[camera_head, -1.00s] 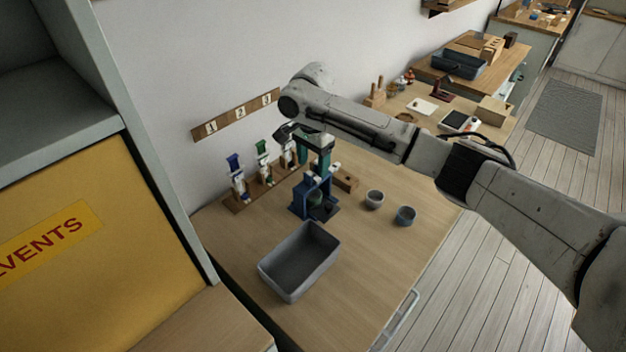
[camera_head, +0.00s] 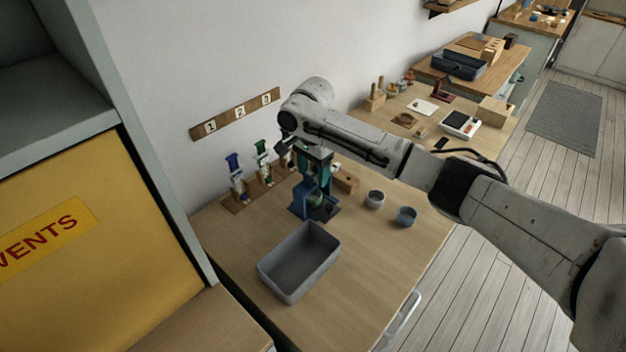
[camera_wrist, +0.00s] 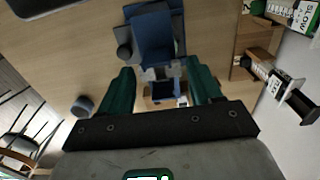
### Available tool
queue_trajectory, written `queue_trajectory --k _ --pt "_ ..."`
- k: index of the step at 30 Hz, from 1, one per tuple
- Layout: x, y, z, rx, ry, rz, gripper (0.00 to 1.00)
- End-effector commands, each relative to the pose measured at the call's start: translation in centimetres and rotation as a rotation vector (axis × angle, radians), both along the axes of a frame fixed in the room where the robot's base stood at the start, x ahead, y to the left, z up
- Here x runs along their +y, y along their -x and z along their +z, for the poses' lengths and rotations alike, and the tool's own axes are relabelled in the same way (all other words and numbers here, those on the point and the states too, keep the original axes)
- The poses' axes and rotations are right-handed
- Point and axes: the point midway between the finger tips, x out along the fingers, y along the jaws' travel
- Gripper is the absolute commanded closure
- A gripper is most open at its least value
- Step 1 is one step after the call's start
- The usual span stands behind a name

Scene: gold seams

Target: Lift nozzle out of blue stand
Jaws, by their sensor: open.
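The blue stand (camera_head: 299,207) is upright on the wooden table, and its blue body also shows in the wrist view (camera_wrist: 152,38). My gripper (camera_head: 318,180) is over the stand with its teal fingers pointing down. In the wrist view, the open fingers (camera_wrist: 162,80) are on either side of a small light grey piece (camera_wrist: 160,72) at the stand, probably the nozzle. A gap shows between each finger and this piece. In the head view my gripper and arm hide most of the nozzle area.
A grey bin (camera_head: 300,262) stands in front of the stand. Two small grey cups (camera_head: 375,199) (camera_head: 406,215) are to the right. The table's front right is clear.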

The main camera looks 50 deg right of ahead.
Motion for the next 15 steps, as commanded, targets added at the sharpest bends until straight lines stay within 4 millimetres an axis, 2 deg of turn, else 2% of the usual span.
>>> queue_trajectory --k 15 --pt "0.0 0.0 -2.0 -0.001 -0.001 0.0 0.36"
